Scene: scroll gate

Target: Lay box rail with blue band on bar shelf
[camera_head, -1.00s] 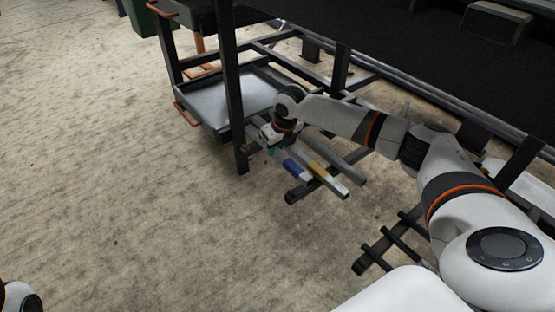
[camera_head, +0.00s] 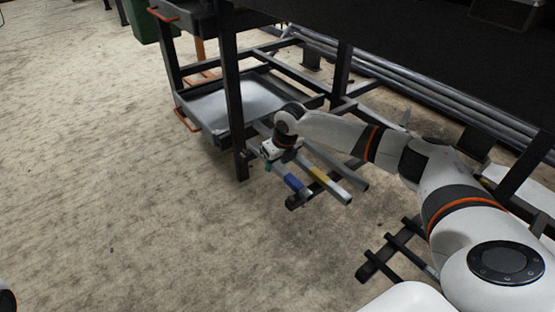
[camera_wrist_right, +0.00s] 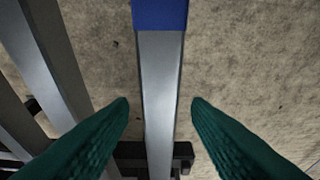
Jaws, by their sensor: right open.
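The box rail with the blue band (camera_head: 295,184) is grey and lies lengthwise beside a yellow-banded rail, at the near side of the low dark bar shelf (camera_head: 293,200). My right gripper (camera_head: 268,166) is at its far end. In the right wrist view the gripper (camera_wrist_right: 160,103) is open, its green fingers on either side of the grey rail (camera_wrist_right: 159,80) with gaps to both. The blue band shows at the top of that view. A dark shelf bar (camera_wrist_right: 128,151) crosses under the rail; I cannot tell whether they touch. My left gripper is out of view.
The yellow-banded rail (camera_head: 319,175) and another grey rail (camera_head: 340,168) lie alongside. A cart with a grey lower tray (camera_head: 235,105) and a dark upright post (camera_head: 233,100) stands close to the gripper. More dark bars (camera_head: 385,252) lie near me. The floor at left is clear.

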